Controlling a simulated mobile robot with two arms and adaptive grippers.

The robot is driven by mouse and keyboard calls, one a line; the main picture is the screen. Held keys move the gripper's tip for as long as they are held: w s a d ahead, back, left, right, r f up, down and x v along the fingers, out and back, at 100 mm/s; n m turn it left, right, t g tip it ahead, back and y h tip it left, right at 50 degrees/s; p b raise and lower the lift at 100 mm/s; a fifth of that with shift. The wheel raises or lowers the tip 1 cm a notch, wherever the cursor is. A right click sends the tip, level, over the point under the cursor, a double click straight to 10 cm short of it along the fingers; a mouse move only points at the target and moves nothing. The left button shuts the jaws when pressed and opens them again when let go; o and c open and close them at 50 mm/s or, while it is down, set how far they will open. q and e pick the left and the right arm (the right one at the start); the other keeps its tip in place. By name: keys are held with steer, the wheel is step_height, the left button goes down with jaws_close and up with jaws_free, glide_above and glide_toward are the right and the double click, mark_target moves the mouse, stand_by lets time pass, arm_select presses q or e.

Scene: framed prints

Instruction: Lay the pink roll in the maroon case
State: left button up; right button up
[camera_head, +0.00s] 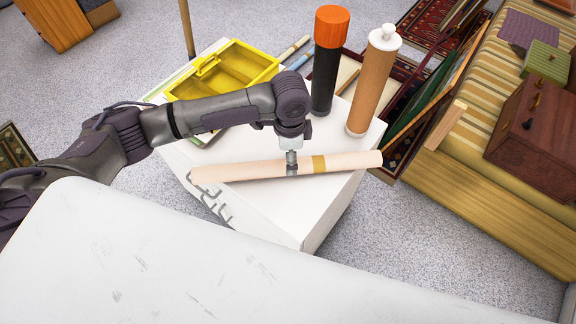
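The pink roll (235,170), pale with a gold band, lies crosswise at the near side of a white box top. My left gripper (292,168) points down at its middle, with a grey finger against the roll's near side; it appears shut on the roll. The far finger is hidden. A maroon-edged, open case-like shape (404,71) shows behind the upright tubes, partly hidden by them; I cannot tell for sure that it is the maroon case. My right gripper is not in view.
The white box (310,220) also bears a yellow open case (250,62), an orange-capped black tube (325,80) and a white-capped brown tube (368,90). A striped bench (470,100) with a brown box (535,120) stands right. A white scuffed surface (200,270) fills the foreground.

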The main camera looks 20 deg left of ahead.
arm_select(q)
steer(key=f, duration=0.5)
steer(key=shift+s+a, duration=0.1)
steer(key=shift+a, duration=0.1)
steer(key=shift+r, duration=0.1)
steer(key=c, duration=1.5)
